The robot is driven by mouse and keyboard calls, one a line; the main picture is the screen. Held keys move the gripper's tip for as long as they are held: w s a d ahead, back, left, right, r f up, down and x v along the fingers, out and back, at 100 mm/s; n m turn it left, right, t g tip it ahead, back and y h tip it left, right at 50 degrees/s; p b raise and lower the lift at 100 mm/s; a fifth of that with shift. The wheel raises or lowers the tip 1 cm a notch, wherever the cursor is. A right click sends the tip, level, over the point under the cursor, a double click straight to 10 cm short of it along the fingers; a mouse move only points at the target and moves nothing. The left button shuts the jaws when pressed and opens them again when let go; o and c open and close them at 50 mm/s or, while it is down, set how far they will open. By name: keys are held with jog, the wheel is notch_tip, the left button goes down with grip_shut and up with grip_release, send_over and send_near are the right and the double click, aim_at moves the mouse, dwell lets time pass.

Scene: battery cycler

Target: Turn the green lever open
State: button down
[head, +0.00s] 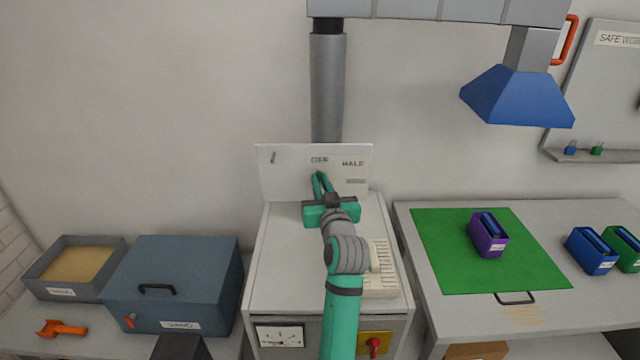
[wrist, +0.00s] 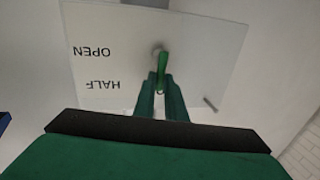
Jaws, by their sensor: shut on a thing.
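The green lever (wrist: 162,68) shows in the wrist view on a pale upright panel (wrist: 210,35). It runs from a round pivot at the panel's upper middle down to between my fingertips. My gripper (wrist: 161,88) is shut on the lever's free end. In the wrist view the panel's words OPEN and HALF appear turned over, to the left of the lever. In the head view my gripper (head: 320,182) is in front of the panel (head: 285,183), and its green fingers and wrist hide most or all of the lever. The OPEN lettering is blurred there; HALF reads clearly.
The panel stands at the back of a white cabinet (head: 283,265) with a ribbed cream block (head: 380,285) on its right. A blue-grey box (head: 180,275) stands to the left. A table with a green mat (head: 440,245) and a purple holder (head: 487,240) is to the right.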

jog(key=m, duration=0.4)
jog(key=d+f+m+t+h, duration=0.1)
jog(key=m, duration=0.4)
jog(key=d+f+m+t, duration=0.1)
jog(key=m, duration=0.3)
jog(key=shift+d+f+m+h, duration=0.2)
jog(key=shift+d+m+h, duration=0.1)
jog(key=shift+m, duration=0.1)
jog(key=m+h, duration=0.1)
jog(key=m, duration=0.2)
jog(key=f+m, duration=0.1)
jog(key=m, duration=0.1)
jog(key=shift+f+m+t+h, duration=0.2)
jog(key=shift+m+t+h, duration=0.1)
jog(key=shift+m+h, duration=0.1)
jog(key=c, duration=1.8)
grip_release()
jog(key=shift+c, duration=0.2)
jog(key=s, duration=0.3)
jog(key=s+f, duration=0.1)
jog(key=s, duration=0.3)
jog(key=s+f, duration=0.1)
jog(key=s, duration=0.2)
jog(key=shift+s+f, duration=0.1)
jog(key=shift+s, duration=0.2)
